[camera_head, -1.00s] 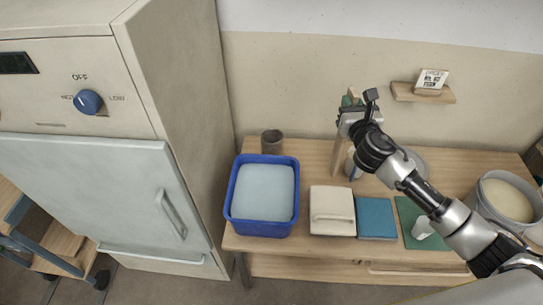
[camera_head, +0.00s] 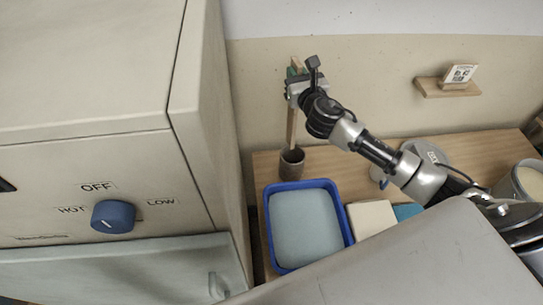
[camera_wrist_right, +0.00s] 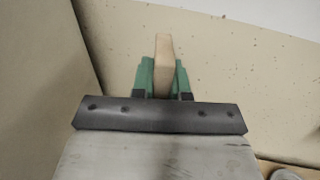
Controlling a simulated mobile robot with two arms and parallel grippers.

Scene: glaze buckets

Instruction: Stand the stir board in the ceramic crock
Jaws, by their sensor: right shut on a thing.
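The stir board (camera_head: 291,128) is a narrow strip of pale wood, held nearly upright. My right gripper (camera_head: 295,70) is shut on its upper part; in the right wrist view the green-padded fingers (camera_wrist_right: 163,80) press on both sides of the board (camera_wrist_right: 163,52). The ceramic crock (camera_head: 291,165) is a small brown-grey cylinder at the back left of the table. The board's lower end meets the crock's mouth in the head view; I cannot tell how far inside it is. My left gripper is not in view.
A blue tub (camera_head: 308,229) of pale liquid stands right in front of the crock. A tall cream cabinet (camera_head: 215,120) rises close on the left. A white block (camera_head: 371,218), a teal block (camera_head: 408,211) and a grey bucket (camera_head: 520,183) are farther right. A small shelf (camera_head: 447,88) is on the wall.

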